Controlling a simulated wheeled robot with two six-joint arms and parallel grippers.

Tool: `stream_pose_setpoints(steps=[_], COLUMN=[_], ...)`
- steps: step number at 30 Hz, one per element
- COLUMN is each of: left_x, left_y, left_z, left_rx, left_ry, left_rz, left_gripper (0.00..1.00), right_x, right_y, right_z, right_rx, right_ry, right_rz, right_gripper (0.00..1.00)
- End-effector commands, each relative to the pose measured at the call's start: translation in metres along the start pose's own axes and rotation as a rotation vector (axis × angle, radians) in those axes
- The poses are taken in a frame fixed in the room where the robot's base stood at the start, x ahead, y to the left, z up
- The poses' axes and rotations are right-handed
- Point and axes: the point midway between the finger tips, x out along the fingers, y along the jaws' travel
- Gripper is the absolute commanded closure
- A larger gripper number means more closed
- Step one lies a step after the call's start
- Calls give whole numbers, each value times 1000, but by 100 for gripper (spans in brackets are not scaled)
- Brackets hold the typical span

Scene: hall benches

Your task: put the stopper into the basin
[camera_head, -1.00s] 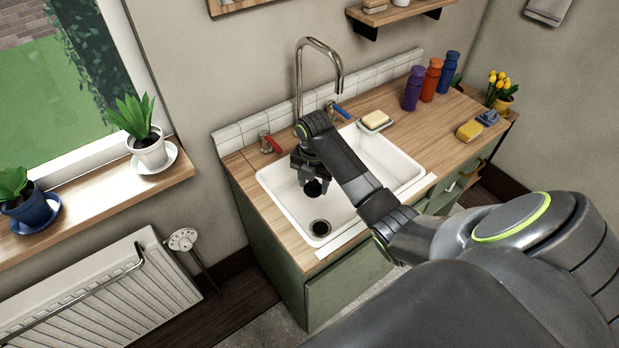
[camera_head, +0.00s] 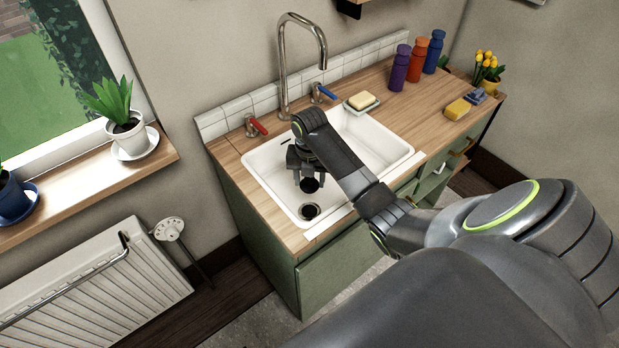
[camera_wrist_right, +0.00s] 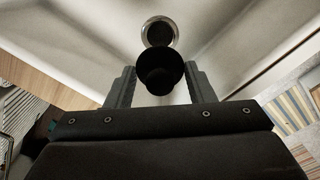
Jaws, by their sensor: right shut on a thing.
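The white basin (camera_head: 372,150) is set in the wooden counter, with a dark round drain (camera_head: 310,211) in its floor near the front left. My right gripper (camera_head: 309,178) is over the basin, pointing down. It is shut on the black stopper (camera_head: 311,186), which hangs just behind the drain in the head view. In the right wrist view the stopper (camera_wrist_right: 160,72) sits between the two fingers, and the metal-rimmed drain (camera_wrist_right: 160,33) shows just beyond it, partly covered. The gap between stopper and basin floor is hard to judge. My left gripper is not in view.
A tall tap (camera_head: 284,65) rises behind the basin, with a red handle (camera_head: 256,126) and a blue handle (camera_head: 323,93). A soap dish (camera_head: 362,104) is at the back rim. Several bottles (camera_head: 400,68) and a yellow sponge (camera_head: 457,109) stand on the right counter.

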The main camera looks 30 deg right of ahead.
Motion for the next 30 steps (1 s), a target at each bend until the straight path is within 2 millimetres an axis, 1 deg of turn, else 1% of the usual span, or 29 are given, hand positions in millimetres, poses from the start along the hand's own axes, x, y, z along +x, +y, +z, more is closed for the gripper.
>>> stream_pose_setpoints(steps=[1,23,25,30], left_x=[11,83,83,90], left_y=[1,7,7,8], left_z=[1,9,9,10], left_rx=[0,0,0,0], left_ry=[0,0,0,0], left_rz=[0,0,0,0], left_gripper=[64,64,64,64], right_x=[10,76,80,97], right_y=[0,0,0,0], right_z=[0,0,0,0], right_rx=[0,0,0,0], right_ry=[-1,-1,0,1], right_rz=[0,0,-1,-1], right_gripper=[74,74,74,74])
